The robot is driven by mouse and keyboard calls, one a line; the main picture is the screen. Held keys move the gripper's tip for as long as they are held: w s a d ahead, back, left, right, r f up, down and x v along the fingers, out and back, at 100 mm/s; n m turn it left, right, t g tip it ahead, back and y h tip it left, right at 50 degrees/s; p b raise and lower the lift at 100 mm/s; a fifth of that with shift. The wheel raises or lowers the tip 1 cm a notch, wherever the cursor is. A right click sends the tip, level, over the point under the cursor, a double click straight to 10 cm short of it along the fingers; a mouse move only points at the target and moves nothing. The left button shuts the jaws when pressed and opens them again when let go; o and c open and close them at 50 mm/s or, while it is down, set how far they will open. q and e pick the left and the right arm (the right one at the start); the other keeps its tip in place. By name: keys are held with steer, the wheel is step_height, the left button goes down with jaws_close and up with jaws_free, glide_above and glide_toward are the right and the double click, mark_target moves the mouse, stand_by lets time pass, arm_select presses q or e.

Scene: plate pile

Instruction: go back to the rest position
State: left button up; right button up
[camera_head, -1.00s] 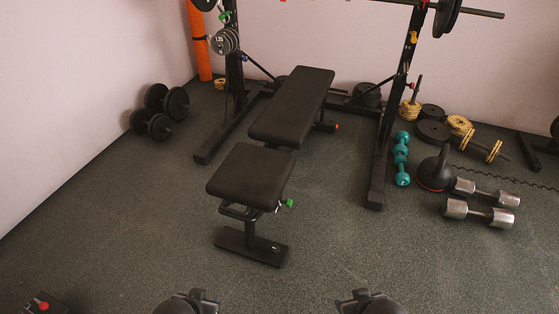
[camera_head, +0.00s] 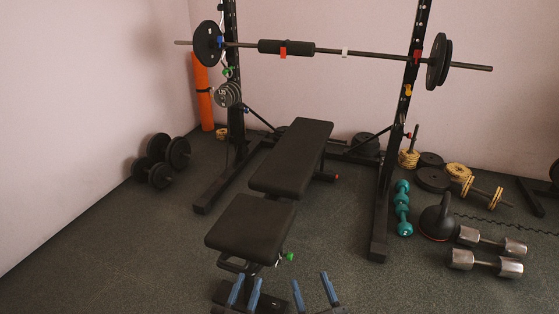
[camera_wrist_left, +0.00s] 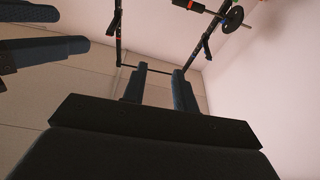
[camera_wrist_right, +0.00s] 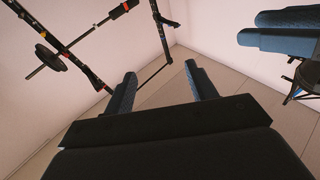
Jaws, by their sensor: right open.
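My left gripper (camera_head: 244,292) is at the bottom of the head view, its two blue fingers pointing up with a gap between them. It is open and empty; its fingers also show apart in the left wrist view (camera_wrist_left: 160,90). My right gripper (camera_head: 313,292) is just to the right, fingers upright and wider apart. It is open and empty; its fingers also show in the right wrist view (camera_wrist_right: 161,88). The two grippers are apart and roughly level. Each wrist view also shows the other gripper's fingers near a side edge. The wrists are below the head view.
A black bench (camera_head: 250,230) stands in front, partly behind my left gripper in the picture. A rack holds a barbell (camera_head: 375,55) behind it. Teal dumbbells (camera_head: 403,210), a kettlebell (camera_head: 437,222) and metal dumbbells (camera_head: 485,263) lie at the right.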

arm_select(q)
steer(key=shift+s+d+r+t+h, duration=0.65)
steer(key=shift+s+r+t, duration=0.55)
steer(key=shift+r+t, duration=1)
arm_select(e)
steer(key=shift+s+a+r+t+y, duration=0.65)
steer(key=shift+s+r+t, duration=0.55)
steer(key=shift+r+t, duration=1)
arm_select(q)
steer(key=s+a+f+g+y+p, duration=0.1)
steer(key=s+a+g+y+p, duration=0.2)
steer(key=s+g+p, duration=0.5)
steer(key=s+a+g+y+p, duration=0.3)
steer(key=s+g+p, duration=0.5)
steer(key=g+p, duration=0.7)
steer(key=shift+a+f+p, duration=0.35)
steer(key=shift+a+p, duration=0.05)
steer(key=shift+a, duration=0.5)
arm_select(e)
steer(key=s+d+f+g+h, duration=0.1)
steer(key=s+d+g+h, duration=0.2)
steer(key=s+g, duration=0.5)
steer(key=s+d+g+h, duration=0.3)
steer(key=s+g, duration=0.5)
steer(key=g, duration=0.7)
steer(key=shift+d+f, duration=0.35)
steer(key=shift+d, duration=0.55)
